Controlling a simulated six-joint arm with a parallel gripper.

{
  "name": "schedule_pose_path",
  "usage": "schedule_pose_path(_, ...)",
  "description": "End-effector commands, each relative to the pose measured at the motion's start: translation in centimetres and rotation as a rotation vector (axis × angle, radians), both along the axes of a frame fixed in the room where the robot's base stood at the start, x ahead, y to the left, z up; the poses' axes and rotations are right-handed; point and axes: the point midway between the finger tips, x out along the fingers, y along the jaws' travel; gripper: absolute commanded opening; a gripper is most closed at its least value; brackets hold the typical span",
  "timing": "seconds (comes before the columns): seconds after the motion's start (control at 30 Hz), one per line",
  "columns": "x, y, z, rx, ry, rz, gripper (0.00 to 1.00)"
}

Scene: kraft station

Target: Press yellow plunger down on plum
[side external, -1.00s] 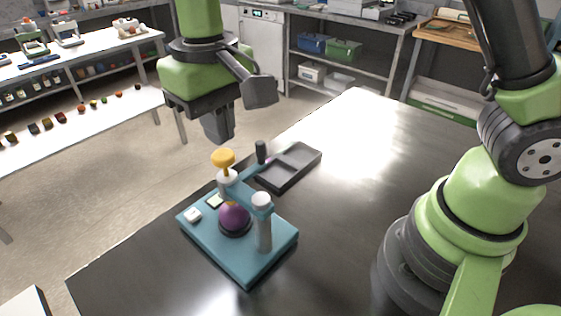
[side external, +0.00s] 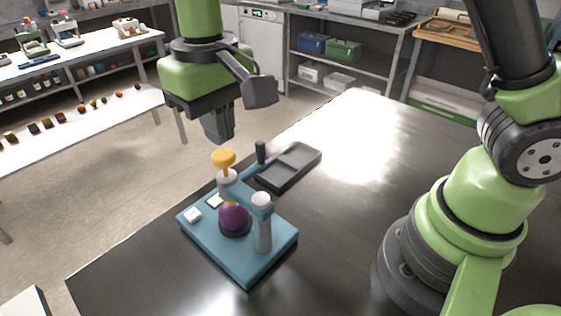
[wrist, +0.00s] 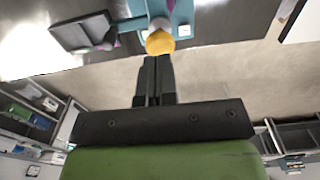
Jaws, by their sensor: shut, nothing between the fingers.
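The yellow plunger (side external: 223,158) is a round knob on a stem at the top of a teal press stand (side external: 241,265). The plum (side external: 234,217) is a purple ball in a dark cup on the stand's base, below the plunger. My gripper (side external: 220,137) is shut and empty, pointing down just above and behind the plunger in the side view, apart from it. In the wrist view the shut fingers of my gripper (wrist: 157,60) end right at the yellow plunger (wrist: 160,42). That view does not tell whether they touch. The plum is not clearly seen there.
A dark tray (side external: 290,178) lies behind the stand. A dark-topped handle (side external: 261,152) rises between them, and a white button (side external: 193,215) sits on the stand's left corner. The dark table is clear to the right of the stand.

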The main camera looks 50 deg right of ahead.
Motion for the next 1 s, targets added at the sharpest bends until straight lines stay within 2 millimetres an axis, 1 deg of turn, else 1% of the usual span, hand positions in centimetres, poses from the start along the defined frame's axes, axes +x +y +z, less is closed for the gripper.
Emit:
schedule_pose_path(0.37, 0.0, 0.0, 0.0, 0.000, 0.000, 0.000, 0.00)
schedule_pose_path(1.0, 0.0, 0.0, -1.6, -0.001, 0.001, 0.000, 0.00)
